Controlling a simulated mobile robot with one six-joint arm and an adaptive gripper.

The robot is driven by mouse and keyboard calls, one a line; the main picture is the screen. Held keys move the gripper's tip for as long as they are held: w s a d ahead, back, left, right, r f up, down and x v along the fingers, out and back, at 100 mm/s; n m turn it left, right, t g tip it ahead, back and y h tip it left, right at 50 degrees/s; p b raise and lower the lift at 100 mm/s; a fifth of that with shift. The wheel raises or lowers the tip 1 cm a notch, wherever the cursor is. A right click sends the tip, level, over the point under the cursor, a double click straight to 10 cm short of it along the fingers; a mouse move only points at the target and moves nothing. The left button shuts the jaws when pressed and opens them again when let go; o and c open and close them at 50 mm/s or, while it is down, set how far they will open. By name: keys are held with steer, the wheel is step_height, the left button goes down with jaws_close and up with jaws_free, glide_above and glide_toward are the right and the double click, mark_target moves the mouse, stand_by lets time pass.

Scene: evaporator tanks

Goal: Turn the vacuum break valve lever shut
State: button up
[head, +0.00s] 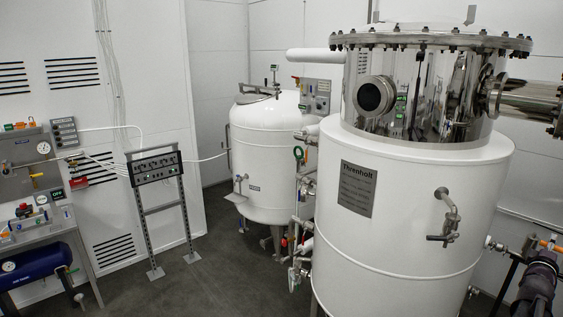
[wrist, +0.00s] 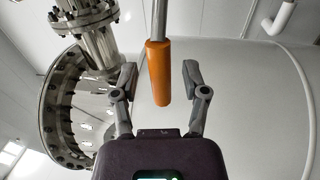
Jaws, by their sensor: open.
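A lever with an orange grip (wrist: 158,85) on a metal rod shows in the wrist view. It comes down from the top edge, and its grip end sits in the gap between my fingers. My gripper (wrist: 159,70) is open, with one finger to each side of the grip and visible gaps on both sides. The lever's valve body is out of the wrist view. In the head view a small bit of orange (head: 550,243) shows at the right edge, by my dark arm; I cannot see my fingertips clearly there.
A large white tank (head: 400,265) with a polished steel top (head: 430,95) stands just left of my arm. A flanged steel pipe (wrist: 98,40) is close to my left finger in the wrist view. A smaller white tank (head: 265,155) and a control panel (head: 155,168) stand farther back.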

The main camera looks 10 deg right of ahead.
steer(key=shift+w+a, duration=0.45)
steer(key=shift+w, duration=0.2)
steer(key=w+a+f+m+y+b, duration=0.1)
steer(key=w+a+f+y+b, duration=0.35)
steer(key=a+f, duration=0.55)
steer(key=w+a+f+g+y+b, duration=0.1)
steer(key=w+a+f+y+b, duration=0.3)
steer(key=a+f, duration=0.6)
steer(key=w+a+f+m+y+b, duration=0.1)
steer(key=w+a+f+y+b, duration=0.4)
steer(key=a, duration=0.8)
steer(key=s+a+f+m+g+y+b, duration=0.1)
steer(key=s+a+f+g+b, duration=0.15)
steer(key=a+f, duration=0.6)
steer(key=s+a+f+m+g+y+b, duration=0.1)
steer(key=s+a+f+g+b, duration=0.15)
steer(key=a+f, duration=0.6)
steer(key=s+a+f+m+g+b, duration=0.1)
steer(key=s+a+f+g+b, duration=0.1)
steer(key=s+a, duration=0.3)
steer(key=s+a+f+m+g+y+b, duration=0.1)
steer(key=s+a+f+g+b, duration=0.2)
steer(key=a, duration=0.7)
steer(key=shift+s+m+g+b, duration=0.35)
steer(key=shift+s+b, duration=0.35)
steer(key=shift+s, duration=0.25)
